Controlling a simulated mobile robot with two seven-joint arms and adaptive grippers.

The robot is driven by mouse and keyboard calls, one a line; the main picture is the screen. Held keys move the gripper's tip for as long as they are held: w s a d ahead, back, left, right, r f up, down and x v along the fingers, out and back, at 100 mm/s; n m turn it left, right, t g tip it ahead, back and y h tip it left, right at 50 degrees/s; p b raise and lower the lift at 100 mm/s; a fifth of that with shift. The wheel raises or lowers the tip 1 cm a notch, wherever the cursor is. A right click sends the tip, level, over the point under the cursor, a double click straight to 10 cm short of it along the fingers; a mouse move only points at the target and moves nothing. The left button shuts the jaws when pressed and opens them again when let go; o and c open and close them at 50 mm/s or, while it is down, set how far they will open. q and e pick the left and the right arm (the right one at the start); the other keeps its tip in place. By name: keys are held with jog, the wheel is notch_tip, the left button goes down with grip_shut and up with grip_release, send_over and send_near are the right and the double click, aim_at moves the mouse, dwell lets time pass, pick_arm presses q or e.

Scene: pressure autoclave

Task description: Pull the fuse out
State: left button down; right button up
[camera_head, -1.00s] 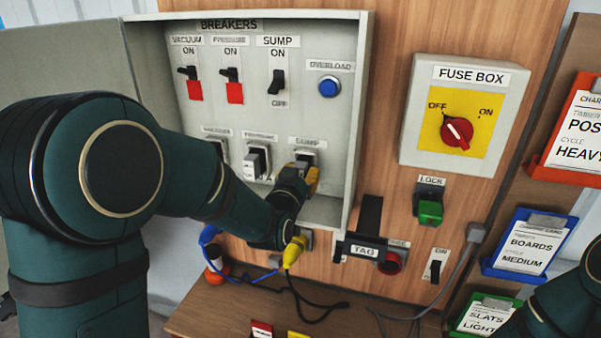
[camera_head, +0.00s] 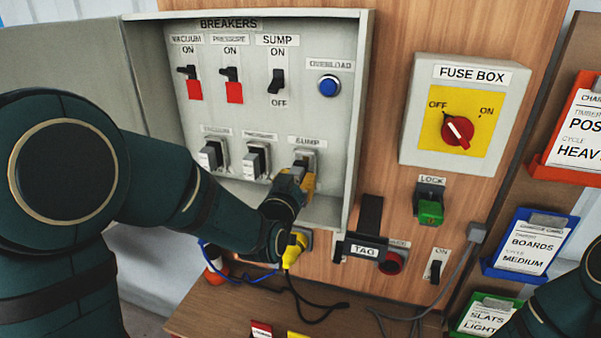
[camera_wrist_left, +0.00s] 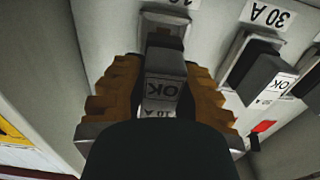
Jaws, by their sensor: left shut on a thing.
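The sump fuse (camera_wrist_left: 165,88) is a grey block with an OK label, held between the orange-brown fingers of my left gripper in the left wrist view. My left gripper (camera_head: 296,182) is shut on it at the lower right of the breaker box, under the SUMP label. The fuse's holder (camera_head: 305,156) shows just above the fingers. It also shows beyond the fuse in the wrist view (camera_wrist_left: 166,22). I cannot tell how far the fuse sits in its holder. My right gripper is out of view.
Two other fuses, vacuum (camera_head: 212,156) and pressure (camera_head: 256,161), sit to the left. The breaker box (camera_head: 366,100) has a raised right wall close to my gripper.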

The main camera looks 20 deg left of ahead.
pick_arm(q)
jog(key=shift+s+a, duration=0.1)
jog(key=shift+s, duration=1.65)
